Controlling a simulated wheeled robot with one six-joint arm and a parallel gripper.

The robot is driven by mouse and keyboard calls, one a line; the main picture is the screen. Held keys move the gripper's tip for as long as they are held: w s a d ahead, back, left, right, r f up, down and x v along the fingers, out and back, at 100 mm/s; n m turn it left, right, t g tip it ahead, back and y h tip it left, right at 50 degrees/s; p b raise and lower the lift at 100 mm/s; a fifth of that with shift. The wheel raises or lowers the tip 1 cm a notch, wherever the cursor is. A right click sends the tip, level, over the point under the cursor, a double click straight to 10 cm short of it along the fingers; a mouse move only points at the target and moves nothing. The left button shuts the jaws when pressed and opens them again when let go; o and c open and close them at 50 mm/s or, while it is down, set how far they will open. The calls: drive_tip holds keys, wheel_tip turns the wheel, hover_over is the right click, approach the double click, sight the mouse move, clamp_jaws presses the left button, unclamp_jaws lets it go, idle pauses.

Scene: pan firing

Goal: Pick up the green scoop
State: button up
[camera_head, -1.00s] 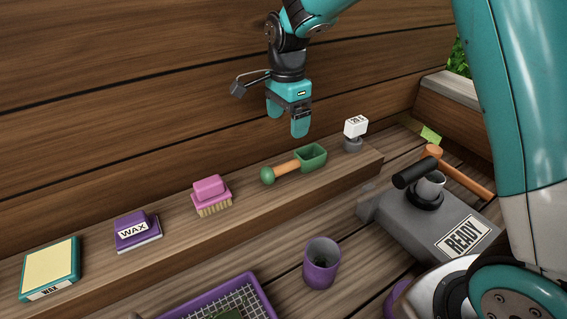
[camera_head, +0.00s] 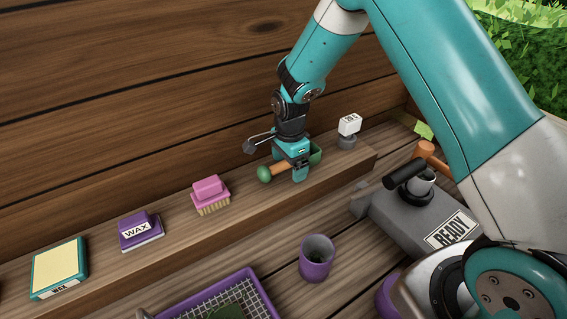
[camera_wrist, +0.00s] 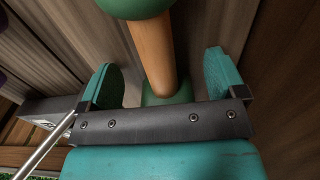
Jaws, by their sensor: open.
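The green scoop (camera_head: 316,153) lies on the raised wooden ledge, with an orange wooden handle and a round green knob (camera_head: 264,173) at its left end. My gripper (camera_head: 299,170) is lowered over the scoop and hides part of its handle and bowl. In the wrist view, the scoop's handle (camera_wrist: 153,55) runs between the two teal fingers of my gripper (camera_wrist: 164,78). The fingers are open, with a visible gap on each side of the handle. The green bowl end is mostly hidden behind the gripper's dark bar.
Right of the scoop stands a small white-topped block (camera_head: 349,125). To the left are a pink brush (camera_head: 210,190), a purple wax block (camera_head: 139,232) and a teal-edged pad (camera_head: 59,268). Below the ledge are a purple cup (camera_head: 316,260), a purple-rimmed mesh tray (camera_head: 195,309) and a grey READY device (camera_head: 410,218).

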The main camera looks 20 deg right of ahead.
drive_tip(key=c, duration=1.3)
drive_tip(key=shift+r, duration=0.1)
wheel_tip(320, 180, up, 20)
drive_tip(key=b, duration=0.3)
drive_tip(key=o, duration=0.6)
drive_tip(key=c, duration=0.7)
drive_tip(key=shift+c, duration=0.7)
